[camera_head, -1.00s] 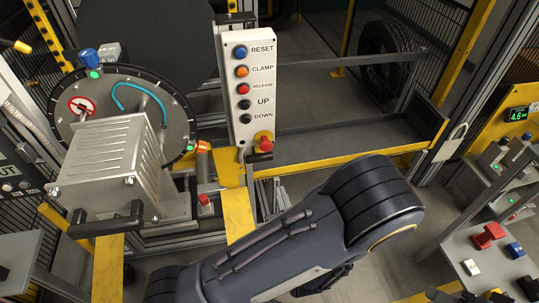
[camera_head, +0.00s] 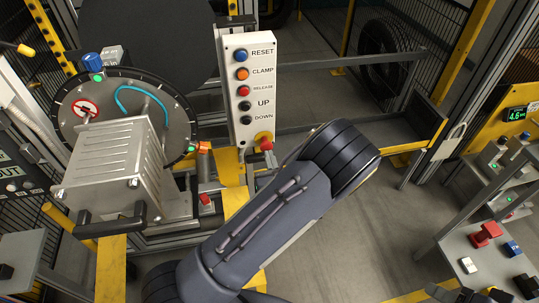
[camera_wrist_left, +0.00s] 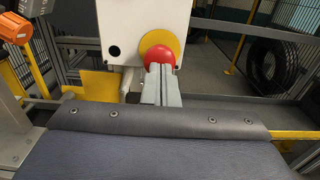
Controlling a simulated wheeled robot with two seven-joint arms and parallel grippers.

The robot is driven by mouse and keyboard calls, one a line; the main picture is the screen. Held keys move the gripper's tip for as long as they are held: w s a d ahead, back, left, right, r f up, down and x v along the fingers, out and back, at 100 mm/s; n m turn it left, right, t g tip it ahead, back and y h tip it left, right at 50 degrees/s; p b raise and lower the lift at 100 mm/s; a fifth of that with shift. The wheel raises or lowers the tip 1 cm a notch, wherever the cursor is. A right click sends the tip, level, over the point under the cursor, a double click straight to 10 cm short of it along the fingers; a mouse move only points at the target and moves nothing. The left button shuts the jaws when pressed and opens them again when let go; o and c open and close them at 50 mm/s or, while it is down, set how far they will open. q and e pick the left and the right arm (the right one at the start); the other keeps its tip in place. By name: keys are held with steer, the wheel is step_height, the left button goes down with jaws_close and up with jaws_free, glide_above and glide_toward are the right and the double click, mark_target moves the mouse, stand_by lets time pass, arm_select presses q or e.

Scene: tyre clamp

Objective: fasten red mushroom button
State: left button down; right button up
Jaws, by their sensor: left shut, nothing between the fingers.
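The red mushroom button (camera_head: 266,144) sits on a yellow round plate (camera_head: 263,136) at the bottom of the white control panel (camera_head: 240,122) in the head view. In the left wrist view the button (camera_wrist_left: 157,56) shows as a red dome on its yellow disc (camera_wrist_left: 166,41). My left gripper (camera_wrist_left: 161,72) is shut and empty, and its fingertips overlap the button's lower edge. I cannot tell whether they touch it. In the head view my left arm hides most of that gripper.
The panel has several other buttons above, such as the orange CLAMP button (camera_head: 242,73). A metal machine with a slotted box (camera_head: 112,160) stands to the left. A yellow rail (camera_head: 402,147) runs at the right, with a small bench (camera_head: 480,255) below.

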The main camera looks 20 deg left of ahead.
mark_target(266, 146)
arm_select(q)
steer(key=shift+w+a, duration=0.25)
steer(key=shift+w, duration=0.1)
steer(key=shift+x, duration=1.15)
steer(key=shift+d+r, duration=0.1)
